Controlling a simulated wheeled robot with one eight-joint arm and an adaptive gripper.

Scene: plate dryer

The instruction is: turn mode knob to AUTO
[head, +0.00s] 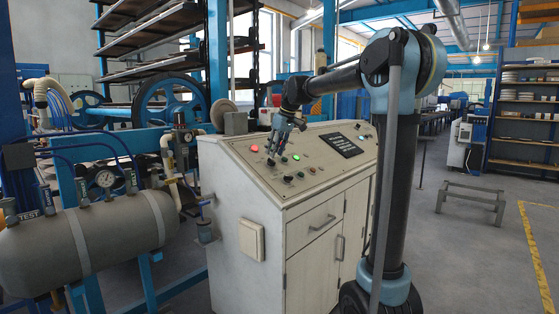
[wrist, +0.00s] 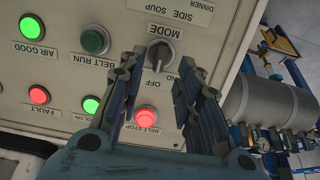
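The mode knob (wrist: 160,55) is a round dark knob with a light pointer, on the sloping panel, with an upside-down MODE label above it in the wrist view. OFF shows below it and the letters ND to its right; the AUTO label is not visible. The pointer looks roughly in line with OFF. My gripper (wrist: 157,74) is open, with one finger on each side just below the knob in the picture; I cannot tell whether either touches it.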

